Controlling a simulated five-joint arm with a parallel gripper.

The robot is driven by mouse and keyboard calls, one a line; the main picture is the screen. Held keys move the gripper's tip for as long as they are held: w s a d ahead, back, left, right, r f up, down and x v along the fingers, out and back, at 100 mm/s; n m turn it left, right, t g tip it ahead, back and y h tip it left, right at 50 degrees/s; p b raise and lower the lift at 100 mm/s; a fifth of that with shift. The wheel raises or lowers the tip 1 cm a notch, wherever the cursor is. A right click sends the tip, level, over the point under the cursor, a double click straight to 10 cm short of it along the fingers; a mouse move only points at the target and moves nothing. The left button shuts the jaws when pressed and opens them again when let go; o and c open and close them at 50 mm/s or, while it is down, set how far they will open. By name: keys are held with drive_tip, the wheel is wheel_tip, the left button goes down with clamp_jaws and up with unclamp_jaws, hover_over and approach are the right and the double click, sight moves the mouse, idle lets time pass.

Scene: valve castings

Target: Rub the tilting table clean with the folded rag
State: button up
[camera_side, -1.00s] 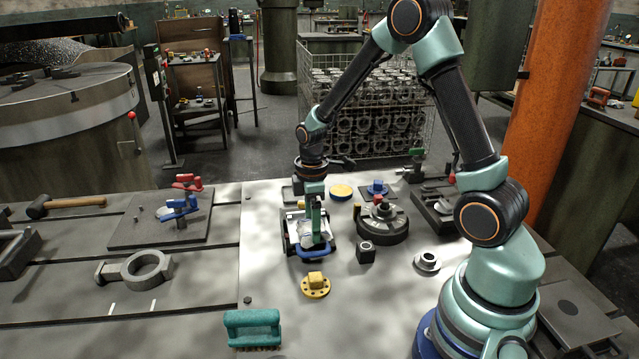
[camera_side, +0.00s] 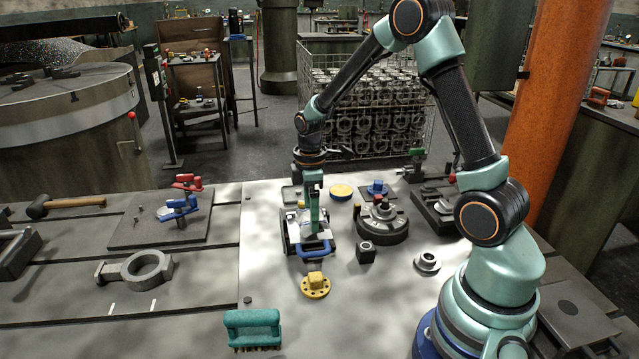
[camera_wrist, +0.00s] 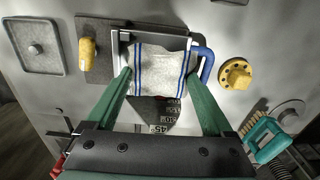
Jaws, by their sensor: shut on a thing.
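The folded rag (camera_wrist: 160,68) is white with blue stripes and lies across the tilting table in the wrist view. The fingertips of my gripper (camera_wrist: 160,80) are on either side of it, shut on it. In the side view, my gripper (camera_side: 315,212) points down over the tilting table (camera_side: 288,240), a small dark-framed table with a blue handle (camera_side: 314,251) at its front. The rag (camera_side: 324,232) shows partly beside the green finger. The rag hides much of the table top, and I cannot tell how dirty it is.
A yellow flanged piece (camera_side: 315,287) stands in front of the table. A dark round fixture (camera_side: 382,226) and a small dark block (camera_side: 365,253) stand to its right. A teal brush (camera_side: 252,328) lies near the front. The plate to the table's left is mostly clear.

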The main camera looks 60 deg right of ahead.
drive_tip(key=shift+r, duration=2.6)
drive_tip(key=shift+r, duration=0.1)
